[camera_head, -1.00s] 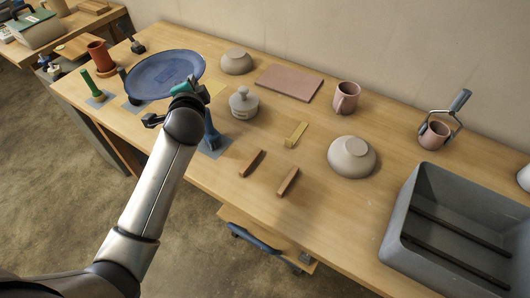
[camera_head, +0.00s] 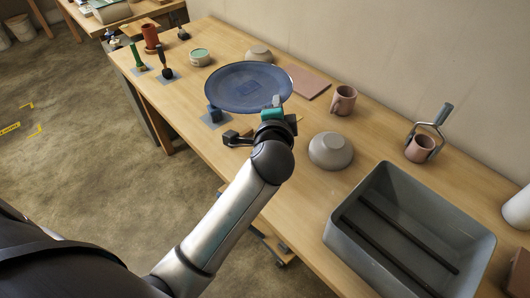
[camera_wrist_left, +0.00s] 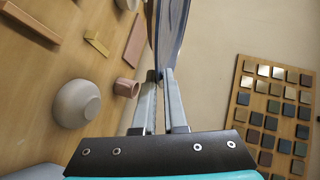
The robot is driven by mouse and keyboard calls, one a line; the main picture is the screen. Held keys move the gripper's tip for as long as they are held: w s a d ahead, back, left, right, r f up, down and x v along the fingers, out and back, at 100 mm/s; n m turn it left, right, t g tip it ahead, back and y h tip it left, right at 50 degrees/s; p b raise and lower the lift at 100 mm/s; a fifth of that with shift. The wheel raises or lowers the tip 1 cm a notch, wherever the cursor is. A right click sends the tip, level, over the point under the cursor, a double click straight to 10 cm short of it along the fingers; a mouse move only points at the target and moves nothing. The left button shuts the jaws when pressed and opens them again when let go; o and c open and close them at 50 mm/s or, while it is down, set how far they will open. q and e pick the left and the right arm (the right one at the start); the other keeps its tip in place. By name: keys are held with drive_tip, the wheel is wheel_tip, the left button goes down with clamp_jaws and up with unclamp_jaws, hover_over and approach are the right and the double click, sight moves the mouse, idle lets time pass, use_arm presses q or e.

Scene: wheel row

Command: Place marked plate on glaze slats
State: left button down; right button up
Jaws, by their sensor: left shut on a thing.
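The marked plate is a wide blue plate (camera_head: 235,92) with a faint square mark in its middle. My left gripper (camera_head: 272,112) is shut on its near right rim and holds it above the table. In the left wrist view the plate (camera_wrist_left: 172,28) shows edge-on between the fingertips (camera_wrist_left: 162,76). Two dark slats (camera_head: 410,235) lie across the grey basin (camera_head: 480,248) at the lower right, apart from the plate. I take these for the glaze slats. The plate and arm hide part of the table. My right gripper is not in view.
A grey bowl (camera_head: 331,150) and pink mug (camera_head: 343,99) stand between plate and basin. A pink mug (camera_head: 419,148) with a tong-like tool stands behind the basin. A pink board (camera_head: 305,82) lies by the wall. The wrist view shows a tile board (camera_wrist_left: 270,120).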

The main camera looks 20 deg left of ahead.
use_arm(q)
wheel_tip(320, 180, down, 16)
drive_tip(key=b, duration=0.6)
drive_tip(key=shift+f+b, duration=1)
drive_tip(key=shift+f, duration=0.8)
drive_tip(key=shift+f, duration=0.1)
drive_tip(key=c, duration=1.3)
unclamp_jaws()
drive_tip(key=shift+f, duration=0.15)
drive_tip(key=shift+c, duration=0.2)
drive_tip(key=o, duration=0.4)
drive_tip(key=shift+c, duration=0.2)
drive_tip(key=shift+s+d, duration=0.1)
drive_tip(key=shift+s, duration=0.15)
drive_tip(key=v, duration=0.5)
drive_tip(key=p+v, duration=0.1)
drive_tip(key=v, duration=0.5)
drive_tip(key=shift+s+r, duration=0.25)
drive_tip(key=shift+r, duration=0.05)
